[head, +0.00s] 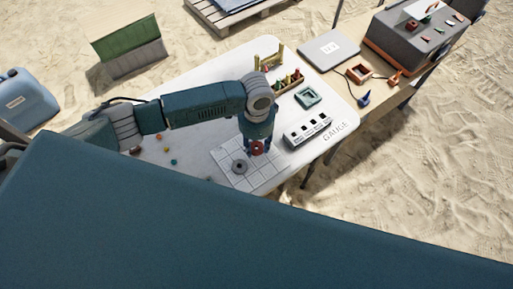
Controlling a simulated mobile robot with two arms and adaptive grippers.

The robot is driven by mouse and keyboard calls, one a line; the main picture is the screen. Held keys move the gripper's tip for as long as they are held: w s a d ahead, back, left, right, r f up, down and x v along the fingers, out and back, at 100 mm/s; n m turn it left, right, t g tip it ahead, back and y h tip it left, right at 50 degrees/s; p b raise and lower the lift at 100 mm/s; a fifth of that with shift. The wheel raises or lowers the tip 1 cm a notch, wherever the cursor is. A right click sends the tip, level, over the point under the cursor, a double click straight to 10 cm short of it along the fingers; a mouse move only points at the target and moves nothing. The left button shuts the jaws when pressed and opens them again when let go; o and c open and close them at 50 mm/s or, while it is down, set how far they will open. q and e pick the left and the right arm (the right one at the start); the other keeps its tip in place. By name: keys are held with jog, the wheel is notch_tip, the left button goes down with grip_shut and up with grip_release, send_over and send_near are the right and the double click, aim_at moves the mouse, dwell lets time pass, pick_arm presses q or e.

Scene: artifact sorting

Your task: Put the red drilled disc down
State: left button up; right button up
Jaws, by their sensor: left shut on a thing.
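The red drilled disc (258,147) is held in my left gripper (257,150), which points down over the back right part of a white gridded board (262,181) on the table. The gripper is shut on the disc. The fingers are small here, and I cannot tell whether the disc touches the board. A grey disc with a hole (240,166) lies on the board, just left of and nearer than the red disc. My right gripper is not in view.
A white gauge block (308,129) stands right of the gripper. Behind it are a green square frame (308,97) and a wooden box with coloured pieces (287,83). Small coloured beads (173,162) lie left of the board.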

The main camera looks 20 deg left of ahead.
pick_arm(q)
notch_tip(320, 180, up, 17)
jog(key=b, duration=0.1)
jog(key=shift+b, duration=0.4)
jog(key=s+a+r+n+b, duration=0.2)
jog(key=s+a+r+n, duration=0.4)
jog(key=n, duration=0.6)
jog(key=s+r, duration=0.1)
jog(key=s, duration=0.1)
jog(key=shift+s+a, duration=0.2)
jog(key=shift+s, duration=0.1)
